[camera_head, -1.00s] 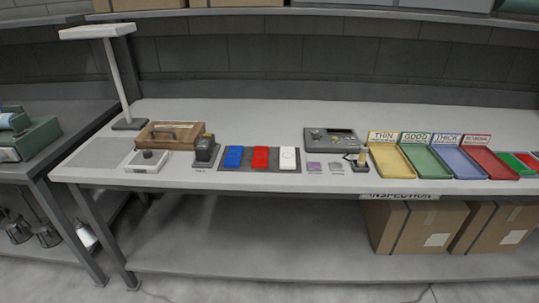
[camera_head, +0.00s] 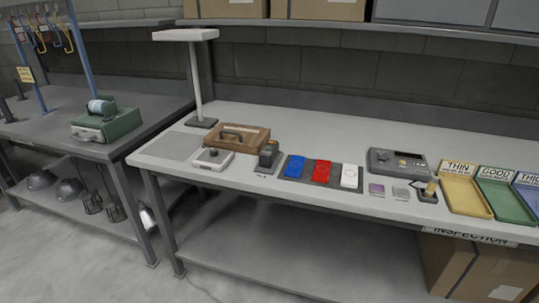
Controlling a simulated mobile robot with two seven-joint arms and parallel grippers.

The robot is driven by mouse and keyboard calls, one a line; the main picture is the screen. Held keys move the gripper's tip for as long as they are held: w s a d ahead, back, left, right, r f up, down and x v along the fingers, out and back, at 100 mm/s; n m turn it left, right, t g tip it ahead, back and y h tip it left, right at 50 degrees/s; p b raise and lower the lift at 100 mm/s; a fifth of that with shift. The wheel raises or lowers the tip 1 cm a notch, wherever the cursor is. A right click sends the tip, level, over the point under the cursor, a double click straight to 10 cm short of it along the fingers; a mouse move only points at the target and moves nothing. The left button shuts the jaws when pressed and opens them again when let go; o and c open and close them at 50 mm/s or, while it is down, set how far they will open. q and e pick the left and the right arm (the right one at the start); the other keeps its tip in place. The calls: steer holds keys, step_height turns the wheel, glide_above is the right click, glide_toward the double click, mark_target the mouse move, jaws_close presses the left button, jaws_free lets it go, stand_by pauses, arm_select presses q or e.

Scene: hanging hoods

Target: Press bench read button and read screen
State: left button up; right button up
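A dark grey bench device (camera_head: 398,163) with a small panel sits at the back of the inspection bench, right of the middle; its read button and any screen text are too small to make out. A small dark upright device (camera_head: 268,154) stands left of a mat with blue (camera_head: 295,165), red (camera_head: 321,171) and white (camera_head: 350,177) blocks. A white box with a dark knob (camera_head: 212,158) lies near the bench's front left. Which of these carries the read button, I cannot tell. Neither of my grippers shows.
A wooden case (camera_head: 238,137) and a white lamp (camera_head: 195,75) stand at the bench's left. Labelled trays, yellow (camera_head: 465,196) and green (camera_head: 506,203), stand at the right. A second bench with a green machine (camera_head: 106,122) is at left.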

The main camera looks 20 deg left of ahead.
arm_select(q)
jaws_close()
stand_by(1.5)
